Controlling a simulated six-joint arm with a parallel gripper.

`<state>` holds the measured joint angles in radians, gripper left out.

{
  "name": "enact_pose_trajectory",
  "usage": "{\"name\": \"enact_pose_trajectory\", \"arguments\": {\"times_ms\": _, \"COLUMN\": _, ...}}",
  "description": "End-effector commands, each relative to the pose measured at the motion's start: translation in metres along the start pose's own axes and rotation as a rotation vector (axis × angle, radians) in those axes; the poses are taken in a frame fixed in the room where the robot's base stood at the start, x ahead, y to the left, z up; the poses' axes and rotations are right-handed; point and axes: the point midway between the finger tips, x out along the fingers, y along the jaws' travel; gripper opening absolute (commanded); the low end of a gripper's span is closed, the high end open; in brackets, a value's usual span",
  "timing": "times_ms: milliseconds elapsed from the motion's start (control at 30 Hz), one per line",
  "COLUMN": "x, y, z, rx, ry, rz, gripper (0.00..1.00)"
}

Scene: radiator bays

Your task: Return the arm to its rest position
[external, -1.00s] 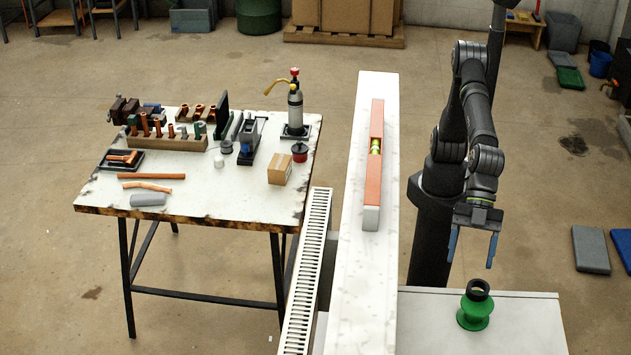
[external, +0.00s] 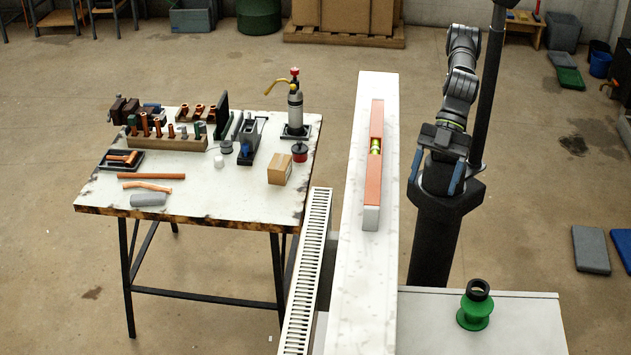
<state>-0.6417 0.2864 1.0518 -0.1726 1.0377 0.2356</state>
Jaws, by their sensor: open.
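My gripper (external: 435,183) is open and empty, with its two blue fingers spread and pointing down. It hangs in front of my dark column, to the right of the white ledge. My arm is folded up close to the column. The gripper touches none of the objects around it. The green spool-shaped piece (external: 475,308) with a black top stands upright on the white cabinet top (external: 530,325), below and to the right of the gripper.
An orange spirit level (external: 376,120) lies on the long white ledge (external: 350,270). A workbench (external: 230,190) at left holds copper pipes, a torch (external: 294,105) and a small carton (external: 280,170). A white radiator grille (external: 305,275) runs beside the ledge.

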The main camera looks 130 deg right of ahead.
Motion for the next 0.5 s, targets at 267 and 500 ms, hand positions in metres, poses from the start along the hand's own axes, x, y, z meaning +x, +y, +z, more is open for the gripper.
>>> {"name": "enact_pose_trajectory", "arguments": {"times_ms": 267, "x": -0.048, "y": 0.025, "z": -0.021, "rx": 0.067, "ry": 0.005, "rz": 0.068, "gripper": 0.70}}
{"name": "enact_pose_trajectory", "arguments": {"times_ms": 500, "x": -0.088, "y": 0.047, "z": -0.033, "rx": 0.124, "ry": 0.005, "rz": 0.124, "gripper": 0.70}}
